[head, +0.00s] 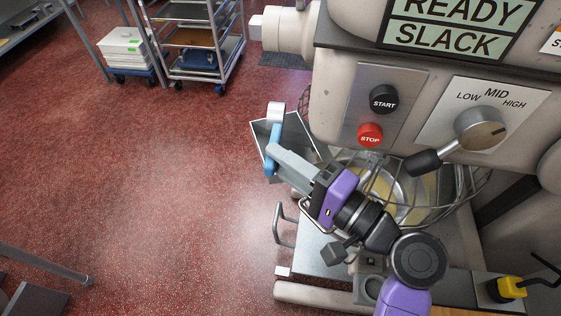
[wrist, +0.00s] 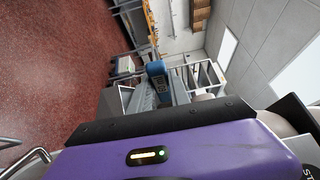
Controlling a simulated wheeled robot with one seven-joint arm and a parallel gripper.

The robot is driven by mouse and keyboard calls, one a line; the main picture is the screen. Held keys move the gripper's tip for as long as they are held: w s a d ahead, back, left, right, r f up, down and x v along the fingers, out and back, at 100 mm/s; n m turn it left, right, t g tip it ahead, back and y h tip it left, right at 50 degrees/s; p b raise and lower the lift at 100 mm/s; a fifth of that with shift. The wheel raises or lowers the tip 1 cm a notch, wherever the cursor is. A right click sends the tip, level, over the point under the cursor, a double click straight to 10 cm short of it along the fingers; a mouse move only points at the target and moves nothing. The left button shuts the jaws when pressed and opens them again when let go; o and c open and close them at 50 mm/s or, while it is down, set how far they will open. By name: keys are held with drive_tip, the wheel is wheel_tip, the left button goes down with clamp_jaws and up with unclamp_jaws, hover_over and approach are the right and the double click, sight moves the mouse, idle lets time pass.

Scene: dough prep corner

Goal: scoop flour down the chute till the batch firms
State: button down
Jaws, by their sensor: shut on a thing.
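My gripper (head: 277,160) is shut on the blue handle (head: 271,142) of the scoop, left of the mixer. A pale metal end (head: 276,112) shows above the handle; I cannot tell whether it holds flour. The blue piece also shows between my fingers in the wrist view (wrist: 156,68). The steel chute (head: 305,137) opens just behind and beside the scoop, partly hidden by my gripper. The mixer bowl (head: 408,190) sits behind the wire guard (head: 455,205), with pale yellow batch (head: 378,190) inside. The mixer display (head: 455,28) reads READY and SLACK.
The mixer face carries a black START button (head: 384,99), a red STOP button (head: 370,134) and a speed knob (head: 480,128) with LOW, MID and HIGH marks. A black-gripped lever (head: 424,162) juts out near my arm. A wheeled rack (head: 200,50) stands far back.

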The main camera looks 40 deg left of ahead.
drive_tip(key=shift+w+d+f+m+y+b, duration=0.15)
drive_tip(key=shift+m+y+b, duration=0.55)
drive_tip(key=shift+b, duration=0.65)
idle(1.1)
wheel_tip(320, 180, up, 3)
drive_tip(key=n+h+p, duration=0.3)
drive_tip(key=h+p, duration=0.1)
drive_tip(key=p, duration=0.7)
drive_tip(key=shift+f, duration=0.2)
drive_tip(key=shift+f, duration=0.1)
